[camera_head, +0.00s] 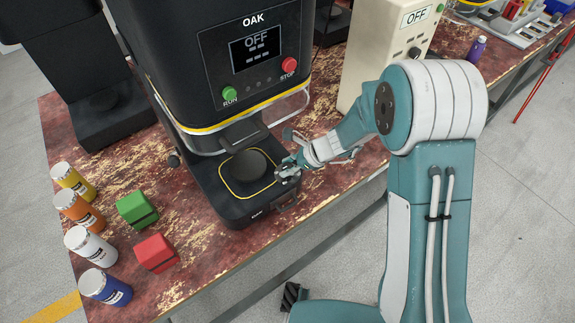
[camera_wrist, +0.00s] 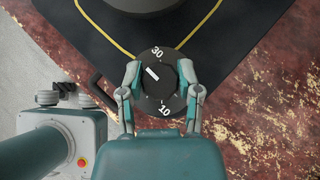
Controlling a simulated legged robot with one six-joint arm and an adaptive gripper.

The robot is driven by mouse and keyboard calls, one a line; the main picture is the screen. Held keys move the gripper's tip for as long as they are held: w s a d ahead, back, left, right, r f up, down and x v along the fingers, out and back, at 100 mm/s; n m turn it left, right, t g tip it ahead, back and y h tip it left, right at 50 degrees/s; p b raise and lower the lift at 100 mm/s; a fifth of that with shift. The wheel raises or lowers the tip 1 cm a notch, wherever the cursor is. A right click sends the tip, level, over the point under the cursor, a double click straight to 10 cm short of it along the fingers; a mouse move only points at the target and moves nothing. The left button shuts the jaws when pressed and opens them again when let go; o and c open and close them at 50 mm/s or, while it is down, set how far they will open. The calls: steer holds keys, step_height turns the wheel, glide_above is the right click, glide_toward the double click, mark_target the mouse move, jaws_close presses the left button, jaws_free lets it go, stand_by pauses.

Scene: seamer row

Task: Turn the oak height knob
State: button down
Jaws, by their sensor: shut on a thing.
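The black OAK machine (camera_head: 215,60) stands on the worn red table, and its screen (camera_head: 255,48) reads OFF. The oak height knob (camera_wrist: 158,80) is a round black dial with a white pointer line, marked 30 at the upper side and 10 at the lower side. The pointer is tilted toward the upper left. My gripper (camera_wrist: 158,88) has one finger on each side of the knob and is shut on it. In the head view my gripper (camera_head: 288,172) is at the right edge of the machine's base (camera_head: 228,205) and hides most of the knob.
A green RUN button (camera_head: 229,93) and a red STOP button (camera_head: 288,64) are on the front panel. A cream machine (camera_head: 375,50) stands behind my arm.

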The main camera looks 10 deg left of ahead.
steer(key=shift+w+n+g, duration=0.1)
steer(key=shift+n+g, duration=0.3)
steer(key=shift+n, duration=0.1)
stand_by(0.4)
steer(key=n+g, duration=0.2)
steer(key=n, duration=0.1)
steer(key=shift+h, duration=0.4)
steer(key=shift+n+g+h, duration=1.1)
steer(key=shift+n+g, duration=0.4)
steer(key=shift+n, duration=0.8)
steer(key=shift+c, duration=1.4)
jaws_free()
steer(key=shift+a, duration=0.1)
